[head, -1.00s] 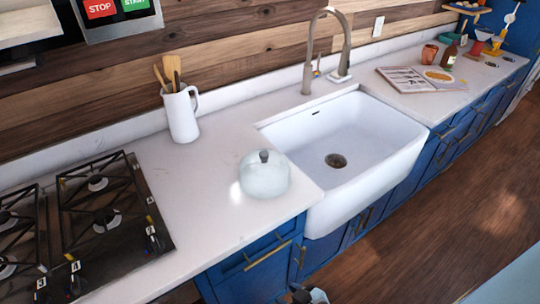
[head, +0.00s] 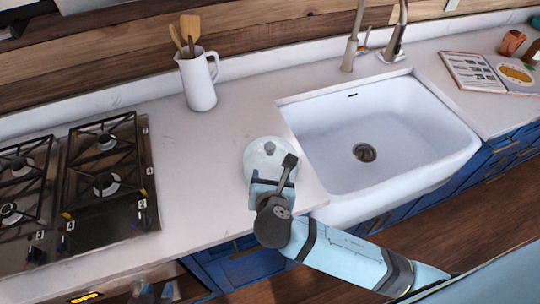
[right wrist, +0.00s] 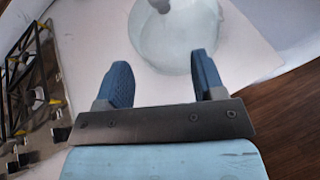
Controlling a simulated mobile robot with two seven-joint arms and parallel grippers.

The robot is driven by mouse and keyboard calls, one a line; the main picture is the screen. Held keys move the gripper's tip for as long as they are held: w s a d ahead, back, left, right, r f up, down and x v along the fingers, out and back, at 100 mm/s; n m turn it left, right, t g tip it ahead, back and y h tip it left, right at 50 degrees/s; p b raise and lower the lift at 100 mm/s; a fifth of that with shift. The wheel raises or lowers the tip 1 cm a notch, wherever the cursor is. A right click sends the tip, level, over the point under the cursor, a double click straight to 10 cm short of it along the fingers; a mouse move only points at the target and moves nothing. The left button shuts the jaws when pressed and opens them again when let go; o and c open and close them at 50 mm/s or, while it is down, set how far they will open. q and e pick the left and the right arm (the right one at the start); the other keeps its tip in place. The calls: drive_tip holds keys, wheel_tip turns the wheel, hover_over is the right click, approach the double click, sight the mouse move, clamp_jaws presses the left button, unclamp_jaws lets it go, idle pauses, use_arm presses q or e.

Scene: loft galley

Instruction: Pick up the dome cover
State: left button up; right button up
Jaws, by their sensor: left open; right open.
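The dome cover (head: 260,152) is a pale, glassy dome with a dark grey knob on top. It sits on the white counter between the stove and the sink. My right gripper (head: 271,180) is at the dome's near side and hides part of it. In the right wrist view my right gripper (right wrist: 162,72) is open, its two blue fingers apart and pointing toward the dome cover (right wrist: 175,52). Nothing is held between them. Whether a finger touches the dome I cannot tell.
The white sink (head: 380,130) lies just right of the dome. A black gas stove (head: 105,175) is to the left. A white jug (head: 198,82) with wooden utensils stands at the back. An open book (head: 490,75) lies beyond the sink. The counter left of the dome is clear.

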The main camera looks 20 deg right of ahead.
sight(270, 148)
drive_tip(key=shift+n+t+h, duration=0.3)
drive_tip(key=shift+n+h, duration=0.3)
drive_tip(key=shift+n, duration=0.3)
drive_tip(key=w, duration=0.2)
drive_tip(key=w+d, duration=0.1)
drive_tip(key=w, duration=0.1)
drive_tip(key=w+d+p, duration=0.1)
drive_tip(key=w, duration=0.2)
drive_tip(key=shift+d+f, duration=0.25)
drive_tip(key=shift+f, duration=0.15)
drive_tip(key=shift+x, duration=0.95)
drive_tip(key=p+x, duration=0.1)
drive_tip(key=x, duration=0.2)
drive_tip(key=shift+w+f, duration=0.2)
drive_tip(key=shift+w, duration=0.05)
drive_tip(key=shift+w+d+f, duration=0.1)
drive_tip(key=shift+w+f, duration=0.05)
drive_tip(key=shift+w, duration=0.15)
drive_tip(key=shift+f, duration=0.1)
drive_tip(key=c, duration=0.7)
drive_tip(key=shift+c, duration=1.1)
use_arm(q)
drive_tip(key=shift+a+r+n, duration=0.15)
drive_tip(key=shift+r+n, duration=0.15)
drive_tip(key=shift+r, duration=0.55)
